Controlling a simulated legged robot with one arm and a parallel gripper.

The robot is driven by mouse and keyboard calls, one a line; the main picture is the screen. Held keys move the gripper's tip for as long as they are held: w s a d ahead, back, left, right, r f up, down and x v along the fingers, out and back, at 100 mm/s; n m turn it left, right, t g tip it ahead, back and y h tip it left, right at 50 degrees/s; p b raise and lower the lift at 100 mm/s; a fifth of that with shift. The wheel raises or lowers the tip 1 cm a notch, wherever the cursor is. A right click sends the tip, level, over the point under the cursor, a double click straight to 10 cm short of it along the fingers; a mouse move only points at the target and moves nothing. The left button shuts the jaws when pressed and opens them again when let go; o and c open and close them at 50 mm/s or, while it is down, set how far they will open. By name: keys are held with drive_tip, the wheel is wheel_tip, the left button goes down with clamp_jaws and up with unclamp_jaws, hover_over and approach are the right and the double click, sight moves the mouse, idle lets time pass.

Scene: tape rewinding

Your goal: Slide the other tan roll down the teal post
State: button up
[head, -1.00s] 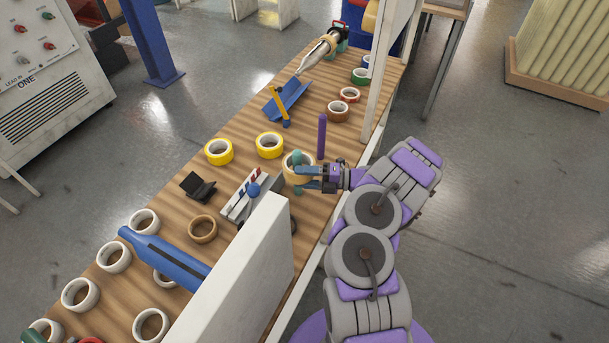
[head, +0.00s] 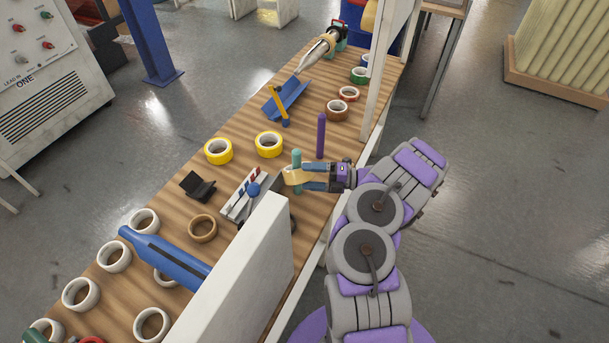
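The teal post (head: 297,158) stands upright on the wooden bench, left of the purple post. A tan roll (head: 291,178) is at the teal post, and the post's top shows above it and a short teal stretch below it. The roll looks to be around the post, partway down, though its hole is hard to make out. My gripper (head: 308,177) comes in from the right, its two blue fingers on either side of the roll and seemingly closed on it. The contact is small in view. Another tan roll (head: 203,229) lies flat on the bench to the left.
A purple post (head: 320,136) stands just behind my gripper. A white panel (head: 250,270) rises in front, near a grey device with a blue knob (head: 254,189). Yellow rolls (head: 269,145) and several white rolls (head: 116,257) lie on the bench.

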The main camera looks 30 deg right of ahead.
drive_tip(key=p+v, duration=0.1)
drive_tip(key=v, duration=1.4)
drive_tip(key=shift+d, duration=0.1)
idle(0.6)
